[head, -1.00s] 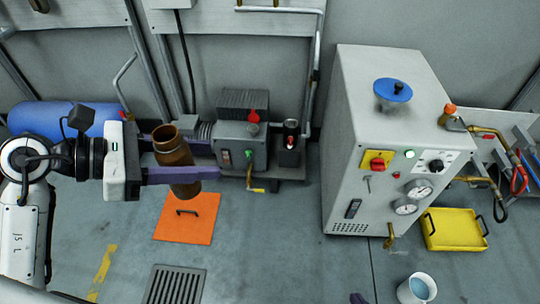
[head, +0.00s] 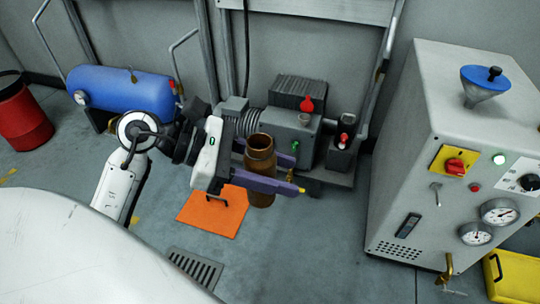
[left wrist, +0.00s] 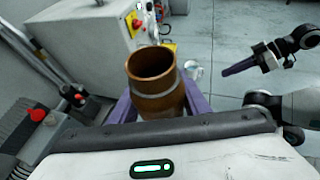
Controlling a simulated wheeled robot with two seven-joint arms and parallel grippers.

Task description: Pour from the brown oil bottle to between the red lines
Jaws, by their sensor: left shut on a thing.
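The brown oil bottle (head: 260,155) is upright and open at the top, held between the purple fingers of my left gripper (head: 289,174). In the head view it is in front of the grey pump unit (head: 290,145), which has a red knob and an open-topped port. In the left wrist view the bottle's open mouth (left wrist: 150,64) faces the camera; I cannot make out liquid inside. No red lines can be made out. My right gripper (left wrist: 241,67) shows at the right of the left wrist view, apart from the bottle; its opening is unclear.
An orange floor plate (head: 213,211) and a floor grate (head: 196,267) lie below. A grey cabinet (head: 425,160) with gauges and a blue-topped funnel (head: 486,80) stands at right, near a yellow tray (head: 515,278). A blue tank (head: 120,92) and red bin (head: 25,115) are at left.

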